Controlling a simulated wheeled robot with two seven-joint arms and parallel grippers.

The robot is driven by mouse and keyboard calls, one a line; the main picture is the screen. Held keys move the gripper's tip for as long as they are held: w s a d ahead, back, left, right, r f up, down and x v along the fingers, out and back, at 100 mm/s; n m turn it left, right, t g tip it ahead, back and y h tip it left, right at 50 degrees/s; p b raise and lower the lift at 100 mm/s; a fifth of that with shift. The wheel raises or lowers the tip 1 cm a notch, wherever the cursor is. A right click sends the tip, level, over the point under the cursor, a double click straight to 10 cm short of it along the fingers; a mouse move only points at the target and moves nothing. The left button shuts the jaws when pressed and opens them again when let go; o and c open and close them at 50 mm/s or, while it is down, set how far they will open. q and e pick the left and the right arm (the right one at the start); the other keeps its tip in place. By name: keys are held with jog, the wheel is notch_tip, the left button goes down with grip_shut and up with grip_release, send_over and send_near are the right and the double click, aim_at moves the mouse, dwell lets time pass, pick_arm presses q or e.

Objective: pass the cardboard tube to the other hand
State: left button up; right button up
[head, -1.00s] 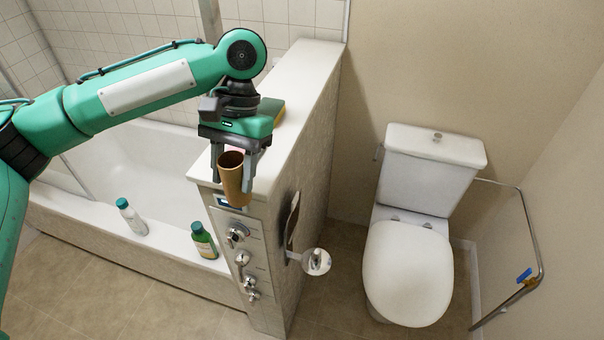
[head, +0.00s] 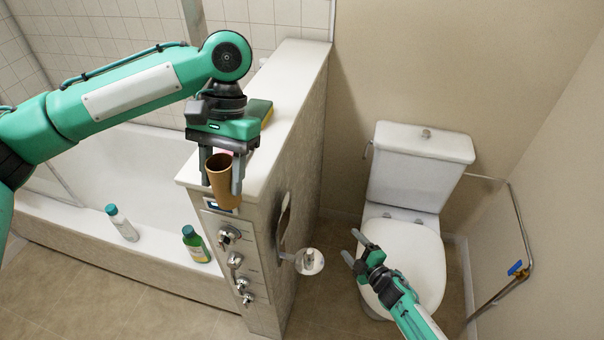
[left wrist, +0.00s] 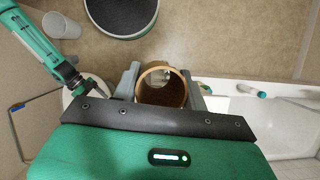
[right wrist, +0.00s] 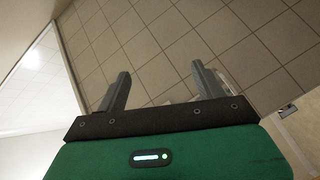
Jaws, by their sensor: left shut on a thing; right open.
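The brown cardboard tube (head: 222,182) is upright in my left gripper (head: 222,188), in front of the end of the half-height wall. My left gripper is shut on the tube, one finger on each side. In the left wrist view the tube's open round end (left wrist: 162,86) shows between the fingers. My right gripper (head: 350,246) is open and empty in front of the toilet, well to the right of the tube and lower in the picture. In the right wrist view its fingers (right wrist: 160,90) are apart with only tiled surface between them.
The half-height wall (head: 290,85) carries a sponge (head: 261,111) and has metal taps on its end. Two bottles (head: 122,223) (head: 196,243) stand on the bathtub's edge. The toilet (head: 405,235) is at right. Open space lies between the two grippers.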

jog(key=a+r+n+g+y, duration=0.1)
jog(key=a+r+n+y, duration=0.2)
jog(key=r+n, duration=0.5)
jog(key=w+a+r+n+g+y, duration=0.1)
jog(key=a+r+n+y, duration=0.25)
jog(key=r, duration=0.85)
jog(key=a+r+n+g+y, duration=0.2)
jog(key=a+r+n+y, duration=0.3)
jog(key=r, duration=0.4)
jog(key=n+g, duration=0.9)
jog(key=n, duration=0.9)
send_near(230, 175)
jog(key=w+d+f, duration=0.1)
jog(key=w+d, duration=0.1)
jog(key=shift+n+h, duration=0.25)
jog(key=shift+h, duration=0.1)
jog(key=a, duration=1.2)
jog(key=shift+w+a, duration=0.2)
jog(key=shift+w, duration=0.05)
